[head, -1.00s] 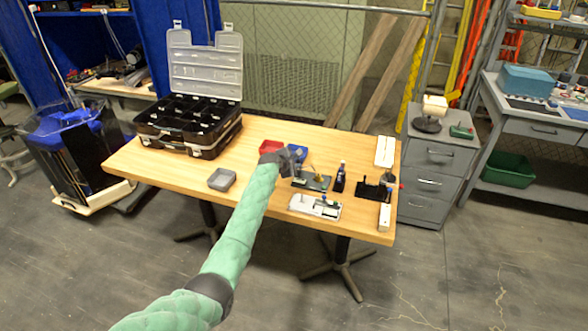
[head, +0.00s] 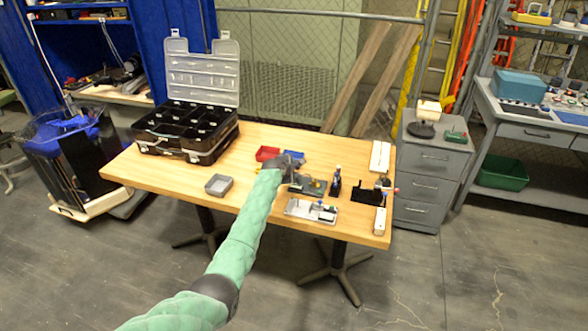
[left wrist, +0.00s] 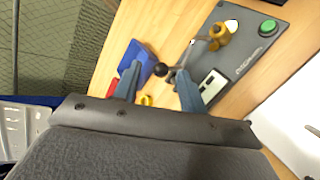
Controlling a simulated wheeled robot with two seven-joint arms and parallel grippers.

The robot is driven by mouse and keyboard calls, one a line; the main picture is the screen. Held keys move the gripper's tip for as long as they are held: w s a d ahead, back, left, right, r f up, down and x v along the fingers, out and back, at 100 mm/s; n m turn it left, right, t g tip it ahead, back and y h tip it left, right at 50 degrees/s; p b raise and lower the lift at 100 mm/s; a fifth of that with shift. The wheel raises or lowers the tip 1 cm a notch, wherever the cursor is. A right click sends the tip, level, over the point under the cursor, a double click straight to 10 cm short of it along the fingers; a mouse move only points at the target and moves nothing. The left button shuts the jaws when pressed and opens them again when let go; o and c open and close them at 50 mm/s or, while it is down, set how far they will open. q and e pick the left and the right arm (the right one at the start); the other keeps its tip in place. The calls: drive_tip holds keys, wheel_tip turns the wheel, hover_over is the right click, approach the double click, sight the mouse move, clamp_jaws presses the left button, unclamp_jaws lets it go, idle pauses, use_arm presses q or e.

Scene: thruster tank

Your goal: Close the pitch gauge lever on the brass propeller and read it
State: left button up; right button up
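The pitch gauge has a dark grey base (left wrist: 265,52) with a green button (left wrist: 268,27) and a small display (left wrist: 211,84); it also shows on the table in the head view (head: 313,188). The brass propeller (left wrist: 222,34) sits on the base. A thin metal lever with a black ball knob (left wrist: 160,70) reaches out beside it. My left gripper (left wrist: 158,74) is open, with the knob between its fingertips in the picture; I cannot tell whether they touch. In the head view my left gripper (head: 297,166) is beside the gauge and partly hides it. My right gripper is out of view.
A red bin (head: 267,153) and a blue bin (head: 292,155) stand behind the gripper. A white tray (head: 300,210) lies in front of the gauge, and a dark bottle (head: 336,183) stands right of it. An open black organizer case (head: 185,132) and a grey tray (head: 218,184) are left.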

use_arm(q)
drive_tip(key=shift+w, duration=0.1)
drive_tip(key=shift+s+a+r, duration=0.3)
drive_tip(key=shift+s, duration=0.25)
drive_tip(key=b+v, duration=0.1)
drive_tip(key=v, duration=0.5)
drive_tip(key=shift+s+b, duration=0.15)
drive_tip(key=shift+b, duration=0.25)
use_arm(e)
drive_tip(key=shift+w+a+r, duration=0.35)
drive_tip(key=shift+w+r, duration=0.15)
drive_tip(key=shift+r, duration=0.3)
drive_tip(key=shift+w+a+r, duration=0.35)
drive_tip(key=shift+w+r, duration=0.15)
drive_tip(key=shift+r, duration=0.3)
use_arm(q)
drive_tip(key=shift+r, duration=0.15)
